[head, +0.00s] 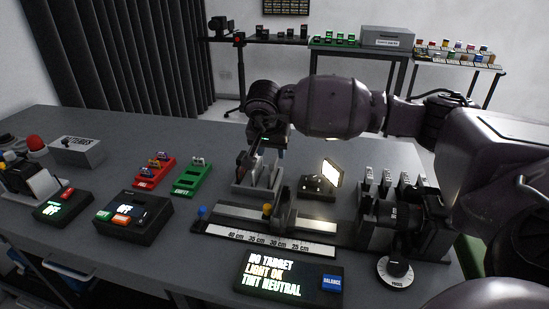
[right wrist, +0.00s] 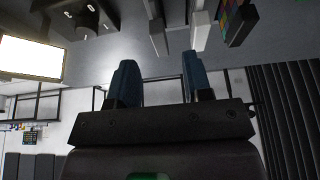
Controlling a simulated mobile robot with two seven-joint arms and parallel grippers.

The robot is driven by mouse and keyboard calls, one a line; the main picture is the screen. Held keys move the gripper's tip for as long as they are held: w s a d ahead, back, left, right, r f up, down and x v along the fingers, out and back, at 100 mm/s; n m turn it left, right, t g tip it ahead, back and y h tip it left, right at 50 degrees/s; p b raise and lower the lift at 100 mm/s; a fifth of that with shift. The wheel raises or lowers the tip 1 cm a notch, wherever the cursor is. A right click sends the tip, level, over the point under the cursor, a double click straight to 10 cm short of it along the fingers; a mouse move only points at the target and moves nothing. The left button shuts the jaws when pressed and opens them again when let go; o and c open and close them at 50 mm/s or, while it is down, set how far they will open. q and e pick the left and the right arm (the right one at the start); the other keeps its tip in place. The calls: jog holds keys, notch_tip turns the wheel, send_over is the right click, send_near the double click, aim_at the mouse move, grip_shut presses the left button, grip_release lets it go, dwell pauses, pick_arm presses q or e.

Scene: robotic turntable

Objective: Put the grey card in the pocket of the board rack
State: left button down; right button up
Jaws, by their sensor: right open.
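The board rack (head: 243,186) is a grey stand with upright plates on the table, just behind the scale. My right gripper (head: 262,157) is over it, fingers apart. In the right wrist view the gripper (right wrist: 158,66) is open, with nothing between its two dark blue fingertips. Beyond the fingertips are upright plates: a grey one (right wrist: 157,28), a pale one (right wrist: 200,31) and a board with coloured squares (right wrist: 236,20). I cannot tell for certain which is the grey card. The arm and gripper partly hide the rack in the head view. My left gripper is not in view.
A lit lamp panel (head: 333,173) stands right of the rack; a scale rail (head: 265,240) lies in front. Red (head: 153,172) and green (head: 190,177) trays are to the left. Several holders and a dial (head: 397,272) are at the right.

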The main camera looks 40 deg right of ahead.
jog(key=shift+v, duration=1.3)
